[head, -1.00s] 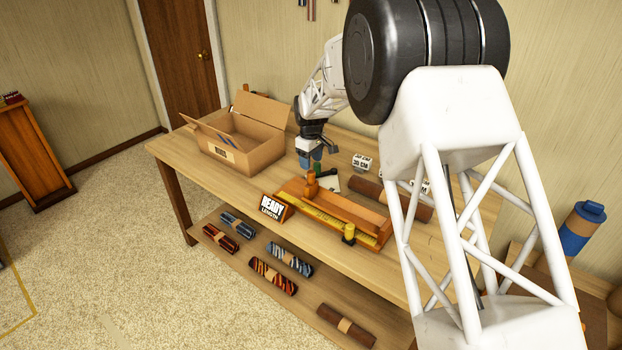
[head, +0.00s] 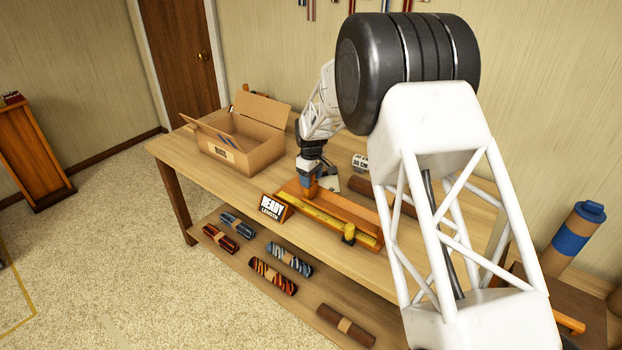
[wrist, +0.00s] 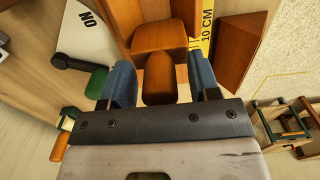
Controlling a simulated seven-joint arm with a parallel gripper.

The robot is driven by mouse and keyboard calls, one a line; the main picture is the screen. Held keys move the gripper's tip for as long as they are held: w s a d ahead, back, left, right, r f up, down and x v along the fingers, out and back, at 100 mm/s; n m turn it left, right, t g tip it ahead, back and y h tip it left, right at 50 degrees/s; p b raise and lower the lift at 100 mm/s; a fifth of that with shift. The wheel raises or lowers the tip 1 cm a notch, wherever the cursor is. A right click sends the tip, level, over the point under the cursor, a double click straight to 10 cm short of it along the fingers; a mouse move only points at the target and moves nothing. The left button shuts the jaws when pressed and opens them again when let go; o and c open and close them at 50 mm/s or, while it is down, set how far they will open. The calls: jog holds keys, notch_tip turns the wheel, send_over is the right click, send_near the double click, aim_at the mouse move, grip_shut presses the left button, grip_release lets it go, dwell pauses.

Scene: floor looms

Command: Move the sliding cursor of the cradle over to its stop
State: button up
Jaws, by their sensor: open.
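The wooden cradle (head: 362,230) lies on the table with a yellow measuring strip (head: 325,222) along its near side. The strip also shows in the wrist view (wrist: 203,28). The orange-brown cursor (wrist: 160,38) sits at the cradle's left end, its rounded knob (wrist: 160,78) standing between my blue fingers. My gripper (wrist: 160,88) is open, one finger on each side of the knob, with small gaps visible. In the head view my gripper (head: 309,185) covers most of the cursor. A yellow stop-like block (head: 348,233) sits near the cradle's right end.
A "READY LENGTH" sign (head: 274,207) stands just left of the cradle. An open cardboard box (head: 250,155) is at the table's back left. A "NO" card (wrist: 85,35) and a green-and-black tool (wrist: 92,75) lie beside the cradle. Rolled fabrics (head: 273,275) lie on the lower shelf.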

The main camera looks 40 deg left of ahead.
jog(key=shift+f, duration=0.15)
grip_shut()
jog(key=a, duration=1.1)
grip_release()
dwell(0.4)
notch_tip(320, 180, up, 8)
dwell(0.7)
dwell(0.5)
